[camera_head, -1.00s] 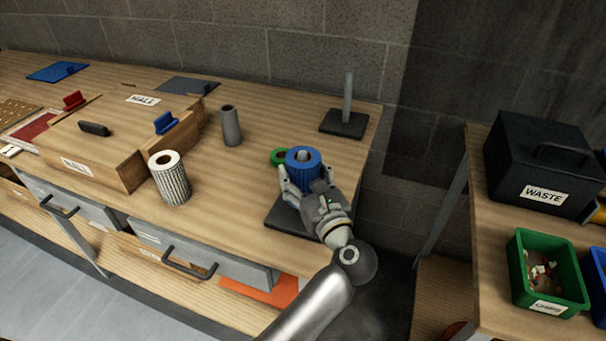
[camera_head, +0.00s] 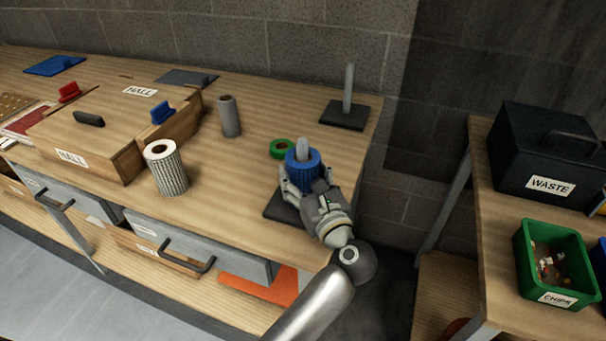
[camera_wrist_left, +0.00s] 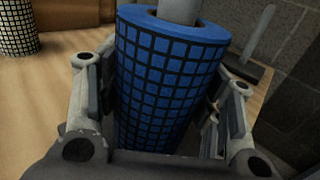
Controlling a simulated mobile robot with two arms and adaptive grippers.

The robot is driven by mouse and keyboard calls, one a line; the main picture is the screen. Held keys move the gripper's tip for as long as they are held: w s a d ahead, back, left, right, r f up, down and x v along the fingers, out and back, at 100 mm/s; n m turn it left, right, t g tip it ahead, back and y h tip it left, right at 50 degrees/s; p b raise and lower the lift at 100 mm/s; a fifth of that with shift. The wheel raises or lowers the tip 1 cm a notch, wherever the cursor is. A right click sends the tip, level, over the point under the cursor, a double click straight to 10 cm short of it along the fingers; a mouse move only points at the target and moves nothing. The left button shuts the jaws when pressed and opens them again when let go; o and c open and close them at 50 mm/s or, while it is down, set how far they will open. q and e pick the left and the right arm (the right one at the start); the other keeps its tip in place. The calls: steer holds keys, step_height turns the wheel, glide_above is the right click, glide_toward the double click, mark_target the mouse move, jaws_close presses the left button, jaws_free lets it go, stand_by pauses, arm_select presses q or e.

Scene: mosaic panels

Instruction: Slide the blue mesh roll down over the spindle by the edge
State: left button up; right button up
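The blue mesh roll (camera_head: 304,173) stands upright around the grey spindle (camera_head: 303,147) near the table's right edge. The spindle's top sticks out above the roll's hole; it also shows in the left wrist view (camera_wrist_left: 180,10). The spindle's dark base (camera_head: 281,207) shows partly beside my gripper. My left gripper (camera_head: 300,187) is shut on the roll, with a finger on each side of it in the left wrist view (camera_wrist_left: 165,100). The roll's lower end is hidden, so I cannot tell whether it touches the base. My right gripper is not in view.
A green ring (camera_head: 282,148) lies just behind the roll. A second spindle (camera_head: 348,90) stands empty at the back right. A white mesh roll (camera_head: 166,170) and a grey roll (camera_head: 229,117) stand to the left. The WASTE box (camera_head: 543,155) is on the right-hand bench.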

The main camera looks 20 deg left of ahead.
arm_select(q)
steer(key=o, duration=0.5)
